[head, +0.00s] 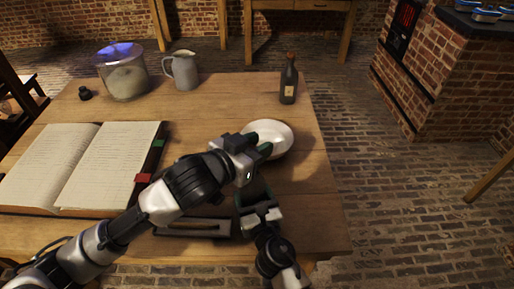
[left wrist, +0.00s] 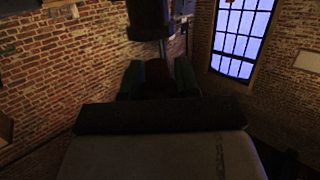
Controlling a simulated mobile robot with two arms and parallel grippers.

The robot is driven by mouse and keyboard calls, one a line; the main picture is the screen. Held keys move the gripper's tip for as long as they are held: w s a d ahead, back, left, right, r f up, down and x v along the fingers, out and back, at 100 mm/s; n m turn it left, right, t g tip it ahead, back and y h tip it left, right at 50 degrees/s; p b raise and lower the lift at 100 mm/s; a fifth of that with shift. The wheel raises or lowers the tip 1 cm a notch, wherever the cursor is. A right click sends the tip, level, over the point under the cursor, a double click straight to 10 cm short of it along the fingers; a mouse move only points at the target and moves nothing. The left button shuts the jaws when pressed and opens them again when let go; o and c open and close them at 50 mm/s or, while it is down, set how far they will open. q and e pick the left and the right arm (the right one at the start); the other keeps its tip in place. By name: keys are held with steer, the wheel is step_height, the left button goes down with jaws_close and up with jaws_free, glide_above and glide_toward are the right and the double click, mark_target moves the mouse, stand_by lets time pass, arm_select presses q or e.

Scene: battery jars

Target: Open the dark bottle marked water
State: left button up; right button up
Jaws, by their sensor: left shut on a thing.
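A dark bottle (head: 289,86) with a pale label and a brown stopper stands upright at the table's back right edge; its lettering is too small to read. My left gripper (head: 265,150) is over the table in front of the white bowl. In the left wrist view its green fingers are shut on a small brown thing (left wrist: 184,76), much like a stopper. A dark cylinder (left wrist: 150,18) shows above it; I cannot tell what it is. My right gripper (head: 250,191) is just below the left one; the arms hide what is between its fingers.
A white bowl (head: 278,136) sits right behind my left gripper. An open book (head: 65,168) covers the table's left. A glass jar (head: 124,75), a grey jug (head: 184,71) and a small black object (head: 85,93) stand along the back. A dark tray-like frame (head: 190,228) lies near the front.

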arm_select(q)
step_height(320, 180, up, 3)
arm_select(e)
steer(key=o, duration=1.4)
steer(key=shift+c, duration=0.2)
steer(key=shift+s, duration=0.1)
arm_select(q)
step_height(320, 180, down, 2)
steer(key=shift+b, duration=1)
arm_select(e)
steer(key=v, duration=1.1)
steer(key=shift+d+f, duration=0.1)
steer(key=shift+s+d, duration=0.1)
steer(key=shift+s, duration=0.25)
arm_select(q)
steer(key=shift+s+f, duration=0.1)
arm_select(e)
steer(key=shift+s, duration=0.1)
